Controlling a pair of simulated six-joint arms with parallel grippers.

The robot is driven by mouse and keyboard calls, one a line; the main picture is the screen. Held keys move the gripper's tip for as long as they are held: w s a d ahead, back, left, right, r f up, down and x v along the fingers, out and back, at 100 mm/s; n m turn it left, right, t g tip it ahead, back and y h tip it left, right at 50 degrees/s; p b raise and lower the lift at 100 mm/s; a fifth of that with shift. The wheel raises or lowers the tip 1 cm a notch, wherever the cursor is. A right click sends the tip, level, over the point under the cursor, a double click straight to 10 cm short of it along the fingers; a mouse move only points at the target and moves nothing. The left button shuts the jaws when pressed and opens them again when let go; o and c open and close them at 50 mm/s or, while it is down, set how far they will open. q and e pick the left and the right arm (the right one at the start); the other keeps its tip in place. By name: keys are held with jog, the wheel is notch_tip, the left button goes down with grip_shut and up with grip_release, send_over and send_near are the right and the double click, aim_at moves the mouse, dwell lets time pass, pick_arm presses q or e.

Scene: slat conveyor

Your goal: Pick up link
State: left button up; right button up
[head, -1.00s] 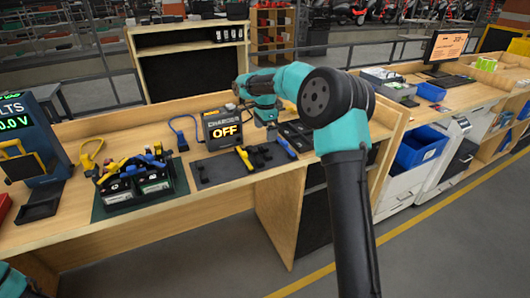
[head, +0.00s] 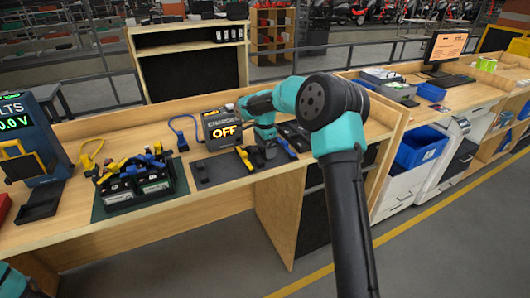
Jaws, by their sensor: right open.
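A dark mat (head: 212,172) lies on the bench near its front edge. On it are a yellow-and-black piece (head: 244,158) and a blue piece (head: 287,148); I cannot tell for certain which is the link. My right gripper (head: 268,154) points down over the mat between these two, close beside the blue piece. It is open, its fingers are small and dark, and I cannot tell whether they touch anything. It hides the black parts seen in the middle of the mat. Only a bit of my left arm shows at the lower left; its gripper is out of view.
A charger reading OFF (head: 223,130) stands behind the mat. A green mat (head: 112,205) to the left bears black batteries (head: 153,184) with yellow and blue leads. A black tray (head: 294,136) lies behind the right gripper. Bare wood shows along the front edge.

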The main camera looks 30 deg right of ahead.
jog(key=shift+f, duration=0.45)
jog(key=c, duration=0.8)
